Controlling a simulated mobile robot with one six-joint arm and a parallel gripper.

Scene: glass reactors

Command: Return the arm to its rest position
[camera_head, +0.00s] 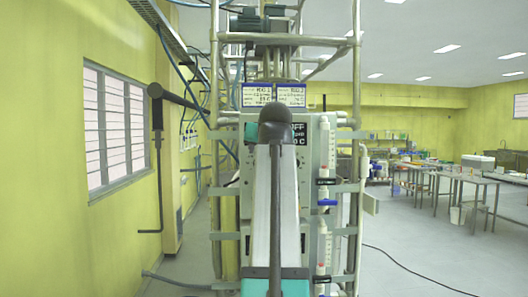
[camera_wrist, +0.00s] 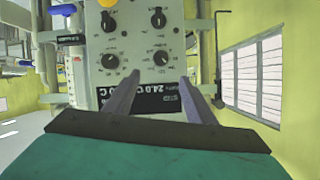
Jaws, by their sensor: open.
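My gripper (camera_wrist: 159,78) shows in the wrist view with its two grey fingers apart and nothing between them. The fingers point towards a grey control panel (camera_wrist: 140,25) with several black knobs and a dark digital display (camera_wrist: 145,102), seen upside down. I cannot tell the exact gap between fingertips and panel. In the head view my arm stands upright in the middle, in front of the control panel (camera_head: 310,155), and hides part of it. My gripper does not show in the head view.
A metal pipe frame (camera_head: 356,100) surrounds the panel, with white and blue valves (camera_head: 325,203) at its right. A yellow wall with a window (camera_head: 113,128) is at the left. Metal tables (camera_head: 460,178) stand at the right, and a cable (camera_head: 420,273) lies on the open floor.

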